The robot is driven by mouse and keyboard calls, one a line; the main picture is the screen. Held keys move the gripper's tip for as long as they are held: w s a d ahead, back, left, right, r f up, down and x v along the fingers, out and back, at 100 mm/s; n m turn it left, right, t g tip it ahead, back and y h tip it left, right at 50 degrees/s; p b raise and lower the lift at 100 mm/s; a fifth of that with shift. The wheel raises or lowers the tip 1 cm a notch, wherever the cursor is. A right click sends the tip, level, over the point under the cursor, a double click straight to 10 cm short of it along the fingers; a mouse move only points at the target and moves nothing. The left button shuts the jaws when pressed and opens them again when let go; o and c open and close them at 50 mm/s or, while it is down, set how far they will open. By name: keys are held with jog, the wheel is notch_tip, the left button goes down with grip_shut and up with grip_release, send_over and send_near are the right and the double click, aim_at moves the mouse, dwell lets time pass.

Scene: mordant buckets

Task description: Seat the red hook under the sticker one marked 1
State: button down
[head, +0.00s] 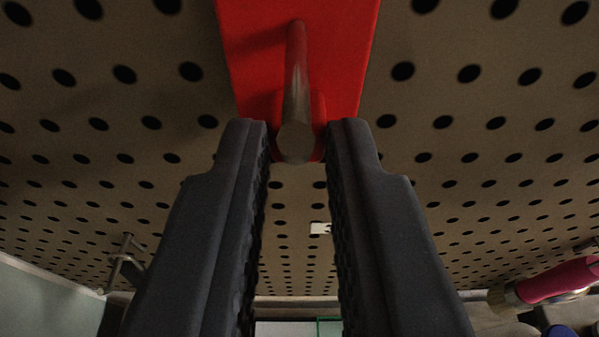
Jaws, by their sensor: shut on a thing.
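The red hook (345,55) is at the top middle of the head view: a red plate with a grey metal peg pointing toward me. My gripper (297,143) is shut on its lower red part, one dark finger on each side of the peg's end. The pegboard (480,110) is behind it; I cannot tell whether the hook touches the board. A small white sticker (319,228) is on the board below the hook, partly covered by the right finger. Its mark is not clearly readable. No sticker clearly marked 1 is in view.
A metal hook (124,258) sticks out from the board at the lower left. A tool with a pink handle (557,281) is at the lower right. Pale and green-edged things show between the fingers at the bottom. The board around the red hook is bare.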

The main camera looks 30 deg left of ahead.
jog(key=shift+w+a, duration=0.1)
jog(key=shift+w, duration=0.1)
jog(key=c, duration=1.3)
grip_release()
jog(key=shift+s, duration=0.15)
jog(key=b+v, duration=0.3)
jog(key=v, duration=1)
jog(key=shift+s+d, duration=0.2)
jog(key=shift+d, duration=0.05)
jog(key=s+d+m+t+h+b, duration=0.1)
jog(key=d+m+h+b, duration=0.1)
jog(key=d, duration=0.8)
jog(key=s+d+m+t+h+b, duration=0.1)
jog(key=s+d+m+h+b, duration=0.1)
jog(key=d, duration=0.9)
jog(key=s+d+m+h+b, duration=0.1)
jog(key=d+m+h+b, duration=0.1)
jog(key=d, duration=0.8)
jog(key=h+b, duration=0.1)
jog(key=b, duration=0.1)
jog(key=shift+s+d+r+t+h+b, duration=0.2)
jog(key=shift+s+d+t+h+b, duration=0.1)
jog(key=shift+s+d+t, duration=0.1)
